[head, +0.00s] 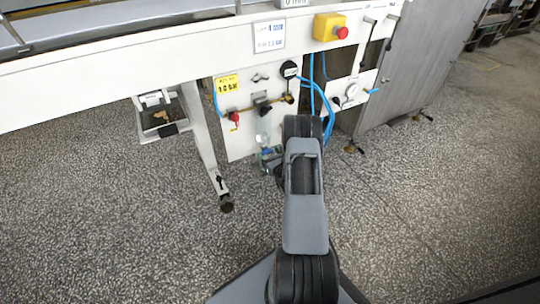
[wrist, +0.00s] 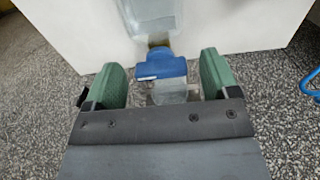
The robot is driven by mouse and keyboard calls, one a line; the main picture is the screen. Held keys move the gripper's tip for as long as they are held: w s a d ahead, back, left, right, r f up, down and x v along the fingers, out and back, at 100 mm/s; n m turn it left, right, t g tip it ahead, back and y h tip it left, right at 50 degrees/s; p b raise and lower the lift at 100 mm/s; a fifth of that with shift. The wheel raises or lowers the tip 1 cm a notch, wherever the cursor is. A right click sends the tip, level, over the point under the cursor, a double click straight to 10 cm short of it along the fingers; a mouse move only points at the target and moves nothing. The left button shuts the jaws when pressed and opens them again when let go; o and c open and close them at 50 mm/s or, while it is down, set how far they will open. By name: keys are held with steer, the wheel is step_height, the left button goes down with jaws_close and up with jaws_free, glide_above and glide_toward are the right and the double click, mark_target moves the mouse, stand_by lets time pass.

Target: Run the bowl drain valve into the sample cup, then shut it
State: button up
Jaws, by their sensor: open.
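The bowl drain valve (wrist: 160,68) is a blue fitting with a pale lever across its left side, under a clear bowl (wrist: 150,20) on a white panel. My gripper (wrist: 162,72) is open, with one green finger on each side of the valve and a visible gap to both. A pale, see-through piece (wrist: 176,90) shows just below the valve, partly hidden by my gripper; I cannot tell whether it is the sample cup. In the head view the clear bowl (head: 263,138) is small, and my arm covers much of the gripper area.
Blue hoses (head: 328,112) hang right of the bowl. A yellow box with a red button (head: 330,28) sits above. A white leg (head: 203,140) stands left; speckled floor is free.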

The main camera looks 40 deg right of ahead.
steer(key=shift+c, duration=0.5)
steer(key=c, duration=0.7)
steer(key=shift+d, duration=0.2)
steer(key=shift+c, duration=0.6)
steer(key=shift+a, duration=0.15)
steer(key=m, duration=0.6)
steer(key=shift+m+p, duration=0.3)
steer(key=shift+m, duration=0.1)
steer(key=m, duration=0.3)
steer(key=shift+d+m, duration=0.2)
steer(key=shift+m, duration=0.1)
steer(key=shift+f+m+p, duration=0.15)
steer(key=shift+m+p, duration=0.15)
steer(key=shift+m, duration=1.5)
